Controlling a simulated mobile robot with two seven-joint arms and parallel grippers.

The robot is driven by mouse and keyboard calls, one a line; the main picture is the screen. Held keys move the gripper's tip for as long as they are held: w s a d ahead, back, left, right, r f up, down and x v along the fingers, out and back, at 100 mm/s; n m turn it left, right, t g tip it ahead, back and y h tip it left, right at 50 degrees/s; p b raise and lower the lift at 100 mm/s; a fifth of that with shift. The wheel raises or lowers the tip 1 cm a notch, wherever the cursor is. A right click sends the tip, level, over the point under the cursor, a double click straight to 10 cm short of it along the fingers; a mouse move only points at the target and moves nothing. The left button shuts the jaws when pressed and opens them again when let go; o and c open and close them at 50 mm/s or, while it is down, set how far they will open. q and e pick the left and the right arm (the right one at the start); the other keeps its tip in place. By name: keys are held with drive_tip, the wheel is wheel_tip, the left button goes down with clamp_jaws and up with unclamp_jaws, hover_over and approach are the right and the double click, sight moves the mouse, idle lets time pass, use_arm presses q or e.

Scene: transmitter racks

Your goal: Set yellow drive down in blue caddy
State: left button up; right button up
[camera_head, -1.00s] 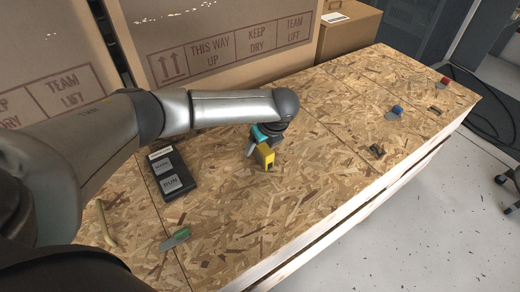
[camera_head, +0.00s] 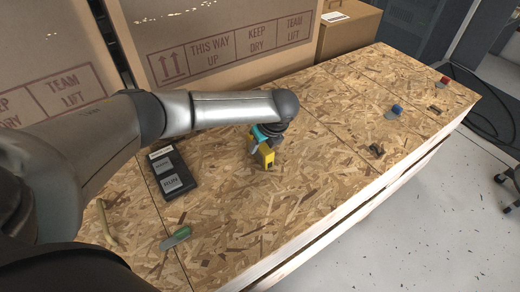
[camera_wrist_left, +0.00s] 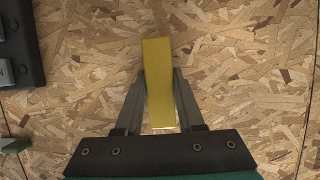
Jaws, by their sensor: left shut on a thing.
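The yellow drive (camera_head: 266,155) is in my left gripper (camera_head: 258,148), over the middle of the wood-chip bench top. In the left wrist view the yellow drive (camera_wrist_left: 158,60) is a long block with the gripper's two grey fingers (camera_wrist_left: 160,85) shut on its sides. I cannot tell for sure whether it touches the bench. A small blue-topped grey piece (camera_head: 396,110) lies at the right part of the bench, well away from the gripper; I cannot tell whether it is the blue caddy. My right gripper is not in view.
A black panel with grey labels (camera_head: 170,172) lies left of the gripper. A green-topped piece (camera_head: 176,237) is near the front left. A red-topped piece (camera_head: 444,81) and small brown pieces (camera_head: 376,150) are on the right. Cardboard boxes (camera_head: 220,40) line the back.

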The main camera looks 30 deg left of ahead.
use_arm(q)
clamp_jaws()
idle(0.4)
